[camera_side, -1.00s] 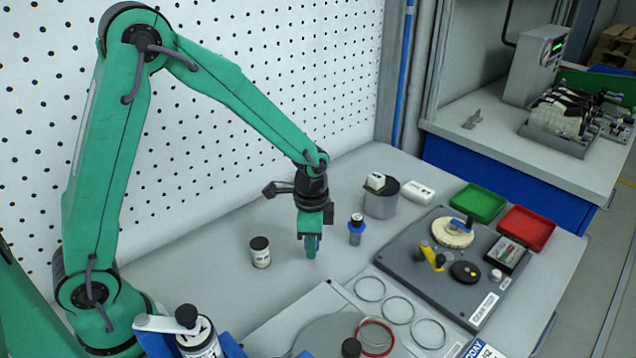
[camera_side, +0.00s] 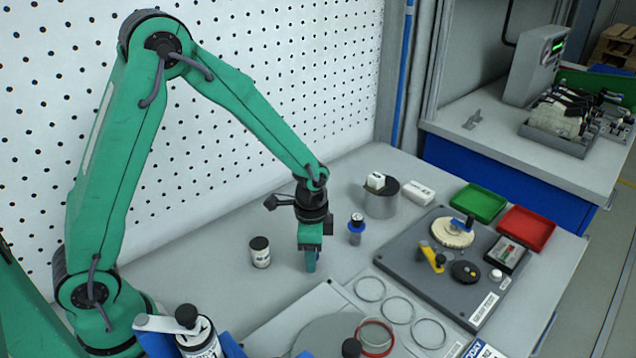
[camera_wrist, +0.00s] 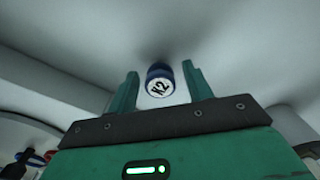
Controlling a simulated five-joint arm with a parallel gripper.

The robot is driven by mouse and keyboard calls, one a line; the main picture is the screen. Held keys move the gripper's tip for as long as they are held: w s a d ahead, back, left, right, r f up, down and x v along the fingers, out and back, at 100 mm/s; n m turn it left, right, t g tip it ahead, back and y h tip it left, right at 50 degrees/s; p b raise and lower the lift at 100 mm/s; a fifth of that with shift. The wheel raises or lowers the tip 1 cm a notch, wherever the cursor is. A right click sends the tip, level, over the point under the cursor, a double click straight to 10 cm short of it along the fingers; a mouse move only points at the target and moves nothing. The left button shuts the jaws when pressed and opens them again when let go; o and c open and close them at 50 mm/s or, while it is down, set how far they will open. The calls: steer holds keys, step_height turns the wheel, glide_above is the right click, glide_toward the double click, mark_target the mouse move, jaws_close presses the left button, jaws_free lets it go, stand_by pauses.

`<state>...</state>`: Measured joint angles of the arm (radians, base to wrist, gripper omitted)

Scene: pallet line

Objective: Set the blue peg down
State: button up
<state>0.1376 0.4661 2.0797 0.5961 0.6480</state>
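The blue peg (camera_side: 356,230) stands upright on the grey bench, with a dark band and a pale top. It also shows in the wrist view (camera_wrist: 160,82), its white top lettered K2, lined up with the gap between my fingers. My gripper (camera_side: 311,266) is low over the bench, to the left of the peg and a little nearer the side camera. In the wrist view my gripper (camera_wrist: 164,88) has its two fingers spread, with clear space on both sides of the peg. I see no contact with the peg.
A small white jar with a black lid (camera_side: 260,251) stands left of my gripper. A grey cup (camera_side: 381,204) stands behind the peg. A dark board with parts (camera_side: 420,275) lies to the right. Several rings (camera_side: 398,310) lie in front. The bench between jar and gripper is clear.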

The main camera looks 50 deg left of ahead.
steer(key=shift+r, duration=0.1)
step_height(320, 180, up, 12)
stand_by(0.9)
steer(key=shift+r, duration=0.15)
stand_by(0.3)
steer(key=s+a+r+n+t, duration=0.2)
steer(key=s+r+n, duration=0.2)
steer(key=s, duration=0.4)
steer(key=s+a+r+n+t, duration=0.3)
steer(key=s+r+n, duration=0.2)
steer(key=s+r, duration=0.2)
steer(key=shift+s+a+t, duration=0.2)
steer(key=shift+s+t, duration=0.1)
steer(key=shift+s, duration=0.5)
